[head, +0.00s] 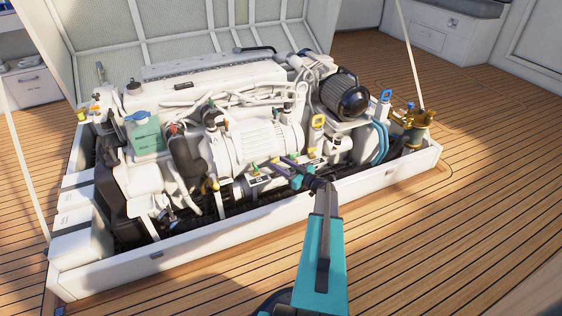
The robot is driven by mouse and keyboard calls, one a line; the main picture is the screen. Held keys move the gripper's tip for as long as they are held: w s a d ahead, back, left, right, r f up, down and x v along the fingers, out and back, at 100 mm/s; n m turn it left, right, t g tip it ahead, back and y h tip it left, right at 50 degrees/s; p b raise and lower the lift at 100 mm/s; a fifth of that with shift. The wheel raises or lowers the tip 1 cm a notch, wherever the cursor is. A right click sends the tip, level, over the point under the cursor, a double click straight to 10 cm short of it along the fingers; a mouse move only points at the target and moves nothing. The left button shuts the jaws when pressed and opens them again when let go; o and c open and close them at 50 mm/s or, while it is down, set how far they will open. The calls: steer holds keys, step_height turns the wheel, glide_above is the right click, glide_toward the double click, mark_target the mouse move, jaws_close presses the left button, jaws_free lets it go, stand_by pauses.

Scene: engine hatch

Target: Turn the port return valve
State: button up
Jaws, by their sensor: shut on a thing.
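A row of small valves with coloured handles stands at the front of the white engine. A green handle (254,167) is at the left of the row, and a yellow handle (312,155) is at the right. My gripper (287,162) reaches in over the front wall to the middle of this row. Its jaws are shut on a small valve handle there, which they mostly hide. I cannot read any label, so I cannot tell from the picture which valve is the port return one.
The white engine (262,140) fills the hatch, with hoses and a green-tinted tank (144,135) at left. The white hatch coaming (180,254) runs along the front. Blue hoses (378,142) and a brass-coloured filter (418,127) stand at right. The teak deck (440,240) is clear.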

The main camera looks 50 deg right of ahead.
stand_by(0.4)
steer(key=o, duration=1)
steer(key=shift+o, duration=0.2)
steer(key=shift+s+d+r+p, duration=0.1)
steer(key=shift+s+p, duration=0.25)
steer(key=shift+s, duration=0.45)
steer(key=s+p, duration=0.3)
steer(key=s, duration=0.9)
steer(key=shift+d, duration=0.4)
steer(key=shift+s, duration=0.1)
